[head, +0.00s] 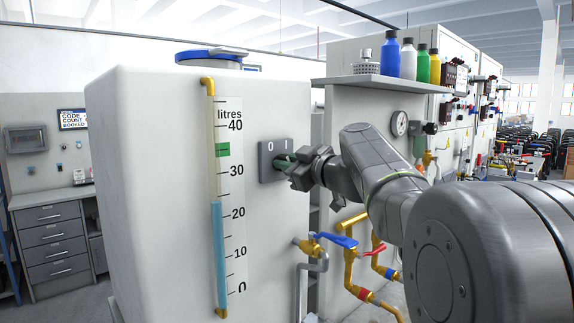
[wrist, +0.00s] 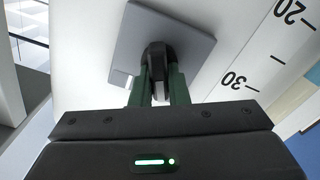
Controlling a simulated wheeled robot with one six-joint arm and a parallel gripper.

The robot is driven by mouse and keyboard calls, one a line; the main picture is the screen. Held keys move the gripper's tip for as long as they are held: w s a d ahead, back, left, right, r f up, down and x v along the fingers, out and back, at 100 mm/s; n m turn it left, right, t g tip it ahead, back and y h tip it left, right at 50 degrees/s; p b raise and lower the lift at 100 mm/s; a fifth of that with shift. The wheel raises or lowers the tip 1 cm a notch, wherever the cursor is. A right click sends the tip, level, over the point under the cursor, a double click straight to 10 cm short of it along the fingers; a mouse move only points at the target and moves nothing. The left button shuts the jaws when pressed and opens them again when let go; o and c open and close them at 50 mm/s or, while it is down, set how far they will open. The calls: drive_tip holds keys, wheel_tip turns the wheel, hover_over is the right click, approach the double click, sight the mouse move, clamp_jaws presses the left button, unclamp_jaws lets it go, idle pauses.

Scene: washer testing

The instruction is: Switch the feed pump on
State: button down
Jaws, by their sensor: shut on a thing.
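The feed pump switch is a grey square plate (head: 266,172) marked 0 and I on the front of the white tank (head: 160,180), right of the litre scale. It also shows in the wrist view (wrist: 195,55). A black knob (wrist: 154,58) stands out from the plate. My gripper (head: 284,162) reaches in from the right. Its green fingers (wrist: 159,85) are shut on the knob, one on each side. In the head view the gripper hides the knob, and I cannot tell which mark it points to.
The sight tube (head: 219,250) holds blue liquid to a little above 20, with a green marker (head: 223,150) near 35. Brass pipes with a blue lever (head: 336,240) and a red lever (head: 374,251) lie below my arm. A shelf (head: 385,83) with bottles is above.

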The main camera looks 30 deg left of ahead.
drive_tip(key=shift+w+f+m+b, duration=0.1)
drive_tip(key=shift+f+m+b, duration=0.1)
drive_tip(key=shift+m+b, duration=0.75)
drive_tip(key=m+b, duration=0.2)
drive_tip(key=m, duration=0.1)
drive_tip(key=shift+w+m, duration=0.1)
drive_tip(key=shift+m, duration=0.15)
drive_tip(key=m, duration=0.3)
drive_tip(key=m+b, duration=0.1)
drive_tip(key=m, duration=0.2)
drive_tip(key=shift+w+d+r, duration=0.1)
drive_tip(key=shift+w, duration=0.1)
drive_tip(key=c, duration=1.4)
unclamp_jaws()
drive_tip(key=b+v, duration=0.3)
drive_tip(key=v, duration=1.1)
drive_tip(key=shift+b, duration=0.35)
